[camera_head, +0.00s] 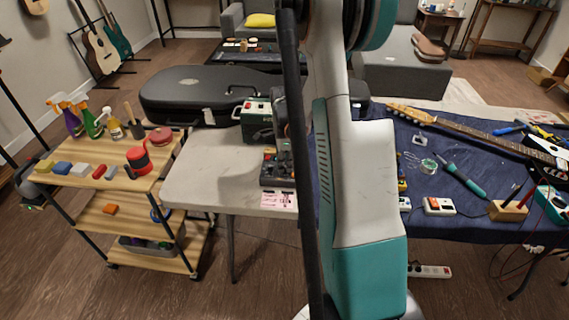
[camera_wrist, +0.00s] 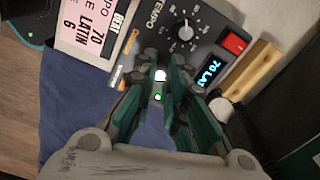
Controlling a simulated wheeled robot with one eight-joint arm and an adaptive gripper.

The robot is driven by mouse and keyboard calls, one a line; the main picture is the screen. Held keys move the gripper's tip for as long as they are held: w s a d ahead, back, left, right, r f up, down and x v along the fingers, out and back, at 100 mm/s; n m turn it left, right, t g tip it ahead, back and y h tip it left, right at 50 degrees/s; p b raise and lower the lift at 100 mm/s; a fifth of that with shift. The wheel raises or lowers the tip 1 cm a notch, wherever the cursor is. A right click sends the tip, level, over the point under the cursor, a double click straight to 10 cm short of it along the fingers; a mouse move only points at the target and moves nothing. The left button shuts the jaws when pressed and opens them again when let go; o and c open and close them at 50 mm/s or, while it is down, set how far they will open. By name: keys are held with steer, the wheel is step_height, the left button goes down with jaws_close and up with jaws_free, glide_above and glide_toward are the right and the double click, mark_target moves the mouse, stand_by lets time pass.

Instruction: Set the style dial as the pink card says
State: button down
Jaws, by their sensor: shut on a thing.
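A dark rhythm box (camera_wrist: 213,25) has a TEMPO dial (camera_wrist: 186,33), a red button (camera_wrist: 235,43) and a small display (camera_wrist: 210,72) with cyan text reading "70 LAT", the rest cut off by my finger. The pink card (camera_wrist: 85,32) lies beside the box and shows "70", "LATIN" and "6", partly cropped. My gripper (camera_wrist: 162,72) is closed over the box's panel, its teal fingers around a small knob, apparently the style dial; its label is hidden. In the head view the box (camera_head: 277,172) and card (camera_head: 278,200) sit at the table's right end, partly behind my arm.
A wooden strip (camera_wrist: 255,72) lies beside the box. A green-fronted amplifier (camera_head: 257,120) and a black guitar case (camera_head: 200,92) stand behind it. The pale table (camera_head: 215,175) is clear to the left. A tool cart (camera_head: 100,180) stands farther left.

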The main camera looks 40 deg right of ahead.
steer(key=c, duration=1.8)
jaws_free()
steer(key=shift+c, duration=0.2)
steer(key=n, duration=0.5)
steer(key=shift+n, duration=0.4)
steer(key=n, duration=0.6)
step_height(320, 180, up, 14)
steer(key=p, duration=0.5)
steer(key=w+a+r+n+t, duration=0.2)
steer(key=w+a+r, duration=0.1)
steer(key=a+r, duration=0.4)
steer(key=w+a+r+n+t+h+p, duration=0.1)
steer(key=w+a+r+n+t, duration=0.1)
steer(key=a+r, duration=0.6)
steer(key=shift+w+a+r+t, duration=0.2)
steer(key=shift+w+a+t, duration=0.55)
steer(key=shift+w, duration=0.45)
